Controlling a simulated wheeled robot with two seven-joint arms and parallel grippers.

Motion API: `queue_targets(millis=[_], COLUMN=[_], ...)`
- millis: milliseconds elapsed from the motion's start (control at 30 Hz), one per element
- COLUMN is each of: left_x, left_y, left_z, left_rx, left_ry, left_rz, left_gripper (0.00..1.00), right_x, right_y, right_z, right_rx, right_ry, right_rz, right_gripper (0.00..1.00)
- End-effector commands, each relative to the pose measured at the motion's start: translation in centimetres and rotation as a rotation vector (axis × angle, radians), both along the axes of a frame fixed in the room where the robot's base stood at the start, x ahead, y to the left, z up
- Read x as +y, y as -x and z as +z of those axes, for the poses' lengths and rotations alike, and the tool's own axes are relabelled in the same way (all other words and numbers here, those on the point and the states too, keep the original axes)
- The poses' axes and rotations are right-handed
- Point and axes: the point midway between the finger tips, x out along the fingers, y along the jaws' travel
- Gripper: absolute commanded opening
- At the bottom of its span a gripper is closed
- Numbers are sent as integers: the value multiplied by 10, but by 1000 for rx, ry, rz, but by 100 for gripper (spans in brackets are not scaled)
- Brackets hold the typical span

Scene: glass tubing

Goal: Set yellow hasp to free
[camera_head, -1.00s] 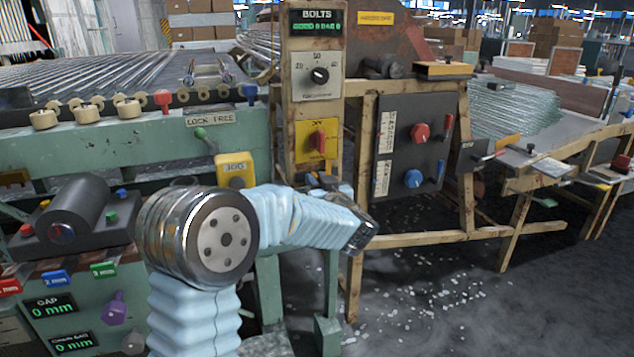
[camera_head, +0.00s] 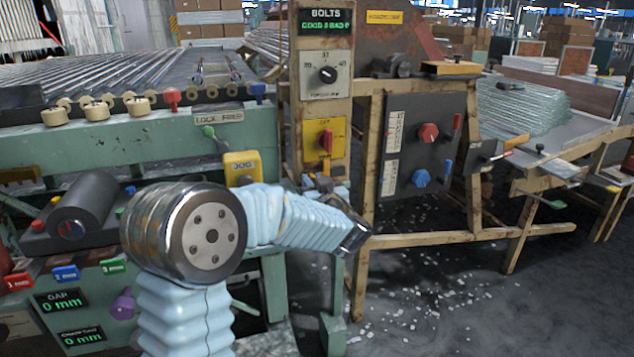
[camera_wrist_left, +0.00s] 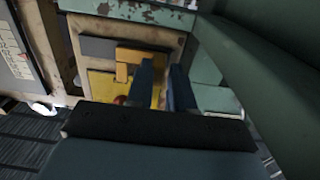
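The yellow hasp (camera_wrist_left: 124,66) sits on a small grey plate (camera_wrist_left: 97,46) on the worn post, next to the yellow switch panel, in the left wrist view. In the head view the hasp (camera_head: 325,185) shows small below that panel, just above my pale blue arm. My left gripper (camera_wrist_left: 163,72) has its two blue fingers apart, with a gap between them. One finger overlaps the hasp's right side in the picture; I cannot tell whether it touches. In the head view the gripper is mostly hidden behind my wrist. My right gripper is not in view.
The yellow switch panel (camera_head: 325,138) with its red knob (camera_head: 326,142) is close above the hasp. A grey panel (camera_head: 440,140) with red and blue knobs stands right.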

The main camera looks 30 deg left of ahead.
Motion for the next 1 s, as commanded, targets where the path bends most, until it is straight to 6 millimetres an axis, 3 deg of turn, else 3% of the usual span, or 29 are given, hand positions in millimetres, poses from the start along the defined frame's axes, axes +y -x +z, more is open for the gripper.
queue_targets(millis=[33,100,467,1000], left_x=[3,3,-5,-94], left_y=[1,1,6,80], left_z=[1,1,2,0], left_rx=[-3,-3,-4,0], left_ry=[-2,-2,0,0], left_rz=[7,7,4,-2], left_gripper=[30,40,40,40], right_x=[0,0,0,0], right_y=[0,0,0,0], right_z=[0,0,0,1], right_rx=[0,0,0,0], right_ry=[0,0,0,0], right_rz=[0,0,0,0], right_gripper=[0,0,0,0])
